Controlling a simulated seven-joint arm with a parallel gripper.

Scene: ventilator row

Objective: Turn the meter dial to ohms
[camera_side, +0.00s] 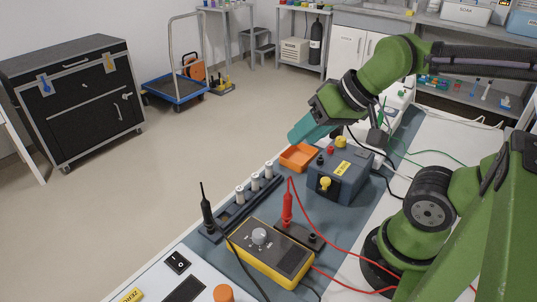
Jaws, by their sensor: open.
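The yellow meter (284,264) lies on the grey mat in the lower middle of the picture. Its round pale dial (259,236) sits on the left part of its dark face, and a dark display fills the right part. The dial's pointer and markings are too small to read. My gripper (298,136), with teal fingers, is open and well above the bench, behind and to the upper right of the meter. It is apart from the dial, and the gap between its fingers is hard to see from this side.
A red probe (287,208) stands behind the meter and a black probe (206,208) left of it; their leads cross the bench. A holder with white cylinders (240,194), an orange tray (299,157) and a blue-grey box (340,178) stand behind. An orange knob (223,293) is in front.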

